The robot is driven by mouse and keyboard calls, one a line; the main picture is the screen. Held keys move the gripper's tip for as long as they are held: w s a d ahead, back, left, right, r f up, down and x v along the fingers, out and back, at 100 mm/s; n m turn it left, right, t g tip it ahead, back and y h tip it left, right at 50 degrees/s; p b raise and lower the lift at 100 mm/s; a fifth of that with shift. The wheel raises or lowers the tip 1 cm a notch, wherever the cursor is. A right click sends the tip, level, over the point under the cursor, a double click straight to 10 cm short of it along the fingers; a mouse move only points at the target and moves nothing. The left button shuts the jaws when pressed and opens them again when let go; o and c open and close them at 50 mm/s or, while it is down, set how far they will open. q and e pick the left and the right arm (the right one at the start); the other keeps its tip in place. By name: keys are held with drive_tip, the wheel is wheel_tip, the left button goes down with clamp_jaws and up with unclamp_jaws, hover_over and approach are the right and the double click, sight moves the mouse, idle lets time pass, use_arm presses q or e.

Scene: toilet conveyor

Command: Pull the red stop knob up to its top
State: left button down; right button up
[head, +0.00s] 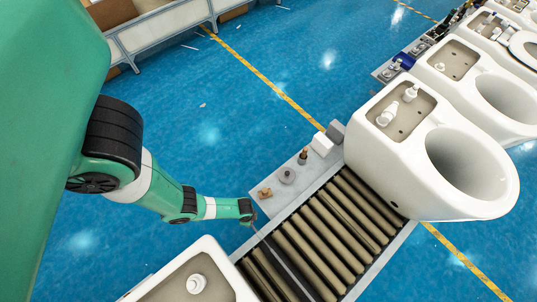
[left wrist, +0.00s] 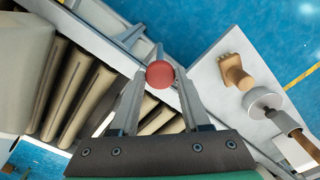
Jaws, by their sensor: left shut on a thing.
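The red stop knob (left wrist: 160,74) is a round red ball in the left wrist view, beside the conveyor's side rail. My left gripper (left wrist: 160,80) is shut on it, with one fingertip on each side. What lies under the knob is hidden, and I cannot tell how high it stands. In the head view my left gripper (head: 254,221) is at the conveyor's edge, seen small and from behind, and the knob is hidden there. My right gripper is in neither view.
The roller conveyor (head: 318,238) carries white toilets (head: 370,150). A near toilet part (head: 215,255) stands close below my left arm. A grey side ledge (head: 270,207) holds a wooden piece (head: 265,193), a grey disc (head: 287,175) and a brown-topped peg (head: 303,156). Blue floor lies beyond.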

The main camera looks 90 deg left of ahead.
use_arm(q)
drive_tip(key=shift+c, duration=1.8)
unclamp_jaws()
wheel_tip(320, 180, up, 12)
drive_tip(key=p, duration=0.8)
drive_tip(key=shift+f+p, duration=0.15)
drive_tip(key=shift+p, duration=0.15)
